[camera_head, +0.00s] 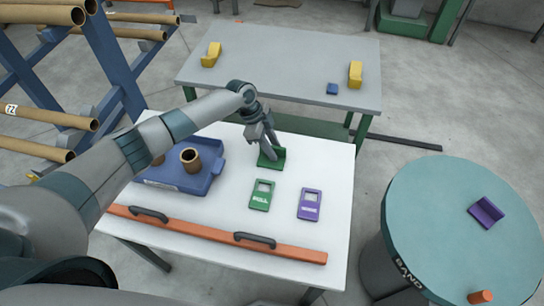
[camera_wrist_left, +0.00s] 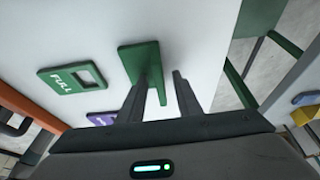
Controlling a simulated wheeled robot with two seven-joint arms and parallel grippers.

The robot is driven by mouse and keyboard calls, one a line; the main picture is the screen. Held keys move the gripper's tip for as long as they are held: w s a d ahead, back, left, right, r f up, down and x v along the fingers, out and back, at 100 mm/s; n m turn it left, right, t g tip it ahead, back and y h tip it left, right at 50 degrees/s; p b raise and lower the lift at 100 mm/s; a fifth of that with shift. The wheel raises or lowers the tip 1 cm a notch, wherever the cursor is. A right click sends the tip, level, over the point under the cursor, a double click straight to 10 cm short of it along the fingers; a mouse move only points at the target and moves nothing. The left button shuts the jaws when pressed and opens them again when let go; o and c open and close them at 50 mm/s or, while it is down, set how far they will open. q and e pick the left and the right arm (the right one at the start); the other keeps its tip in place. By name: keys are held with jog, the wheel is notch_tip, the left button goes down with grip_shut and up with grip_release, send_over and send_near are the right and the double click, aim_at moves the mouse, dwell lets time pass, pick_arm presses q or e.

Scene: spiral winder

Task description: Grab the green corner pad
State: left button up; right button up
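The green corner pad (camera_head: 277,159) lies on the white table near its far right part. My left gripper (camera_head: 268,146) is right over it, with its fingers pointing down at it. In the left wrist view the pad (camera_wrist_left: 137,57) shows a flat plate and an upright flange. The fingers of my left gripper (camera_wrist_left: 160,76) are apart, with the flange between them, closer to the left finger. Part of the pad is hidden by the fingers. I cannot tell whether a finger touches it. My right gripper is not in view.
Green "FULL" card (camera_head: 261,195) and purple card (camera_head: 310,204) lie in front of the pad. A blue tray (camera_head: 165,183) with brown tubes stands left. An orange bar (camera_head: 200,231) with dark handles lies at the front. A purple corner pad (camera_head: 486,212) sits on the round drum (camera_head: 430,200).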

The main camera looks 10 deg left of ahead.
pick_arm(q)
jog(key=shift+f, duration=0.1)
jog(key=shift+c, duration=0.7)
grip_shut()
jog(key=shift+r+p, duration=0.3)
jog(key=shift+r, duration=0.05)
jog(key=shift+r+b, duration=0.2)
jog(key=shift+b, duration=0.15)
jog(key=r+b, duration=0.1)
jog(key=r, duration=0.1)
jog(key=d+r+b, duration=0.1)
jog(key=shift+r, duration=0.35)
jog(key=d+r+b, duration=0.4)
jog(key=d+r, duration=0.2)
jog(key=d, duration=0.4)
jog(key=shift+d+r, duration=0.35)
jog(key=shift+r, duration=0.05)
